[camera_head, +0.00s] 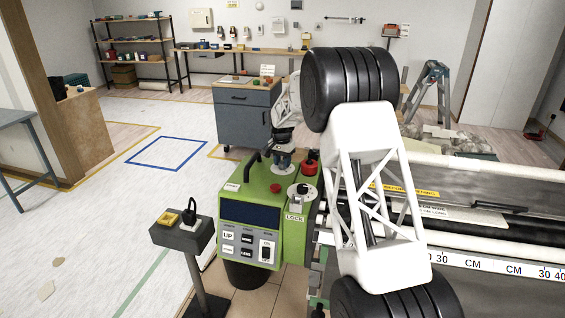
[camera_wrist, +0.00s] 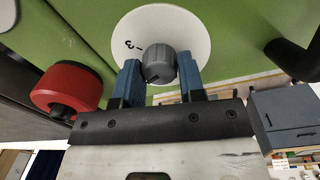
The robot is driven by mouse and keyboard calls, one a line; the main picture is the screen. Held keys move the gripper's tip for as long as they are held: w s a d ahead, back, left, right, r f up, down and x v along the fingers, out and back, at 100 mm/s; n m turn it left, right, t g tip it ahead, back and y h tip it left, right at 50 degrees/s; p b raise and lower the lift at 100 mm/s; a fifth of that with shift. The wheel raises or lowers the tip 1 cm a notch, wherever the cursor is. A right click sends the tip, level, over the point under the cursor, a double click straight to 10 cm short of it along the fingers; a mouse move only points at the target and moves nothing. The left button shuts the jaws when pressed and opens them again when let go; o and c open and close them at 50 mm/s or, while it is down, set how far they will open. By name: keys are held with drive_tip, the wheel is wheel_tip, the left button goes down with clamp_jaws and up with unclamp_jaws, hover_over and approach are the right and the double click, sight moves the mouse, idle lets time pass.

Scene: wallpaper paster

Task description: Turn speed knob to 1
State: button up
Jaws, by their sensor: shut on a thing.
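The speed knob (camera_wrist: 158,62) is a grey ribbed knob on a round white dial (camera_wrist: 192,28) on the green machine. In the wrist view a 3 with a tick shows on the dial, left of the knob; no 1 is readable. My gripper (camera_wrist: 159,82) has its blue fingers shut on the knob, one on each side. In the head view my gripper (camera_head: 283,158) points down at the top of the green machine (camera_head: 252,205). The knob is hidden there by the fingers, with part of the white dial visible below them.
A red knob (camera_wrist: 68,90) stands close to the left finger in the wrist view. A black handle (camera_head: 252,168) rises from the machine left of my gripper. A second dial labelled LOCK (camera_head: 303,196) lies at right, beside the machine's rollers (camera_head: 480,200).

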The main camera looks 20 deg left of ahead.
drive_tip(key=shift+n, duration=0.3)
drive_tip(key=n, duration=0.9)
drive_tip(key=shift+n, duration=2.1)
drive_tip(key=o, duration=0.9)
